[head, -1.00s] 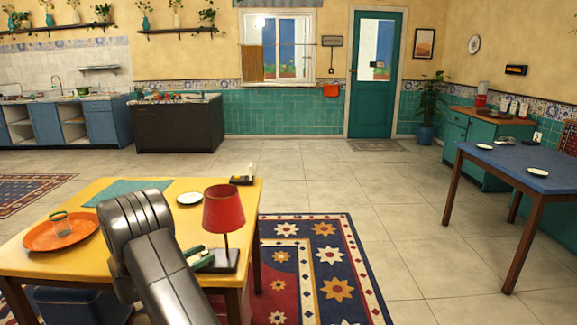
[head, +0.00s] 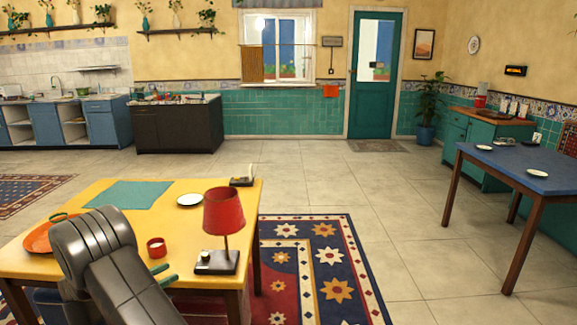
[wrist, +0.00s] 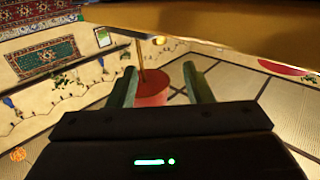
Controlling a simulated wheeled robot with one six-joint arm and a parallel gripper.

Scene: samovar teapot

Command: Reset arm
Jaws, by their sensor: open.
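My gripper (head: 165,274) shows in the head view as two green fingers past my dark arm, near the yellow table's front edge, left of the lamp. In the wrist view my gripper (wrist: 158,75) has its green fingers spread apart with nothing held. The red lampshade (wrist: 152,90) shows upside down beyond the gap between them. In the head view the red lamp (head: 223,212) stands upright on the table, apart from the fingers.
The yellow table (head: 190,222) holds a red cup (head: 156,247), a white saucer (head: 190,200), a teal cloth (head: 126,195) and an orange plate (head: 42,237), partly hidden by my arm. A blue table (head: 515,168) stands right. Floor between is clear.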

